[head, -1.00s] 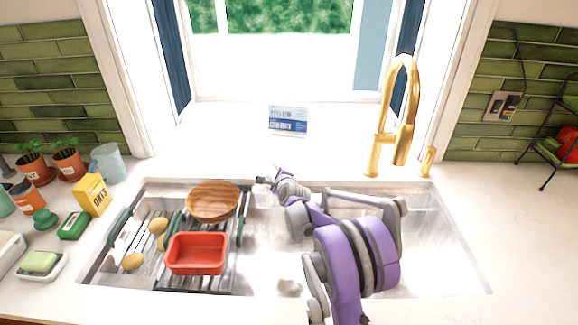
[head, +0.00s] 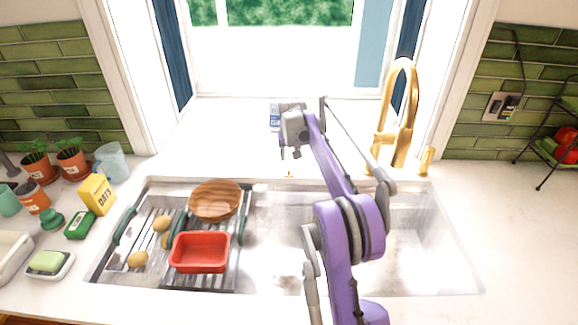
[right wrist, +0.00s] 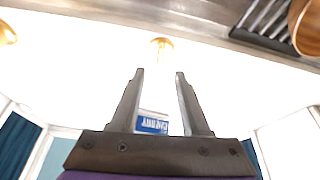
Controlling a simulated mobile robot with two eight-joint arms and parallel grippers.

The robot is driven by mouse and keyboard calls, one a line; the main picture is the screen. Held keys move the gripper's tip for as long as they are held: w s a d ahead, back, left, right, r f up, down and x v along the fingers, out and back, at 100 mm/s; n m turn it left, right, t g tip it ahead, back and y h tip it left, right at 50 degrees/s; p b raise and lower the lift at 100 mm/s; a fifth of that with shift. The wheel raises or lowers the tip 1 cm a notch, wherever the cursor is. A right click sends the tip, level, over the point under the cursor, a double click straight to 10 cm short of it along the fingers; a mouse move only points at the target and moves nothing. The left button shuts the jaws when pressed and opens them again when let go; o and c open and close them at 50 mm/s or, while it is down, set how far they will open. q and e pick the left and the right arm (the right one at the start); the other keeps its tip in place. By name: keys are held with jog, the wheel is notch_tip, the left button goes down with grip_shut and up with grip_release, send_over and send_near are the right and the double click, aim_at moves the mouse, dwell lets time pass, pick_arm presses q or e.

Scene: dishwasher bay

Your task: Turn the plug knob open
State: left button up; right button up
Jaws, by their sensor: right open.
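The plug knob (head: 290,174) is a small gold piece on the white counter just behind the sink's back edge, near its middle. In the right wrist view the gold knob (right wrist: 161,45) lies beyond my fingertips, roughly in line with the gap between them. My right gripper (head: 290,154) hangs above and slightly behind the knob in the head view, fingers pointing down. It also shows in the right wrist view (right wrist: 160,73), open and empty, apart from the knob. My left gripper is not in view.
A gold faucet (head: 401,100) stands right of the knob. A blue and white card (head: 274,117) is behind my gripper, partly hidden. A rack with a red tub (head: 200,252) and wooden bowl (head: 215,200) fills the sink's left side. The counter around the knob is clear.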

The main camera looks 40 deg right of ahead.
aim_at(289, 168)
jog(key=x, duration=0.8)
jog(key=shift+w, duration=0.1)
jog(key=shift+c, duration=0.2)
grip_shut()
